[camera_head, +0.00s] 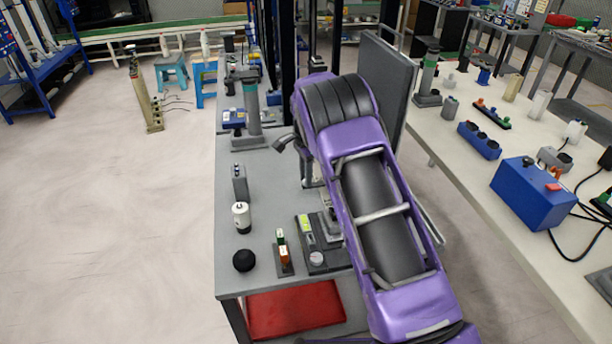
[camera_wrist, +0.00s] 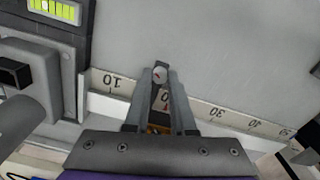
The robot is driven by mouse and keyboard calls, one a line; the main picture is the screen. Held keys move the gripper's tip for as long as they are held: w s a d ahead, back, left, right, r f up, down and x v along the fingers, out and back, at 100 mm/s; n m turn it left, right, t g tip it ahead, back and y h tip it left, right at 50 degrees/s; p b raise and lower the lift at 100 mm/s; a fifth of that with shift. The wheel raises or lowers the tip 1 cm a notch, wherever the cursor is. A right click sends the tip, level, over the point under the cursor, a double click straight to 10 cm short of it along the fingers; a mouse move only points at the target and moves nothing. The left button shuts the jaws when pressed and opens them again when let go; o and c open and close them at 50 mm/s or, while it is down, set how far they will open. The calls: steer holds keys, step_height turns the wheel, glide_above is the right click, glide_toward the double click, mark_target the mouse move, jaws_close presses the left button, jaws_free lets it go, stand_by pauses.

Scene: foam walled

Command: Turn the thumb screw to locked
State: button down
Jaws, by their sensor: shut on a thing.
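In the wrist view my gripper (camera_wrist: 160,82) reaches over a pale strip with a printed number scale (camera_wrist: 232,120). A small reddish mark shows on the knob. The fingers cover much of the part below it, where orange and dark bits show between them. I cannot tell from this whether the screw stands at locked. In the head view my purple arm hides the gripper and the screw.
In the wrist view a grey box-like device (camera_wrist: 35,72) stands close on the left, below a yellow-green display (camera_wrist: 55,10). In the head view the grey bench (camera_head: 228,268) carries a black ball (camera_head: 243,260) and a white cylinder (camera_head: 241,217). Open floor lies left.

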stand_by(0.4)
steer(key=c, duration=0.8)
jaws_free()
steer(key=shift+o, duration=0.2)
step_height(320, 180, up, 18)
steer(key=p, duration=0.1)
steer(key=shift+f, duration=0.25)
steer(key=shift+a, duration=0.1)
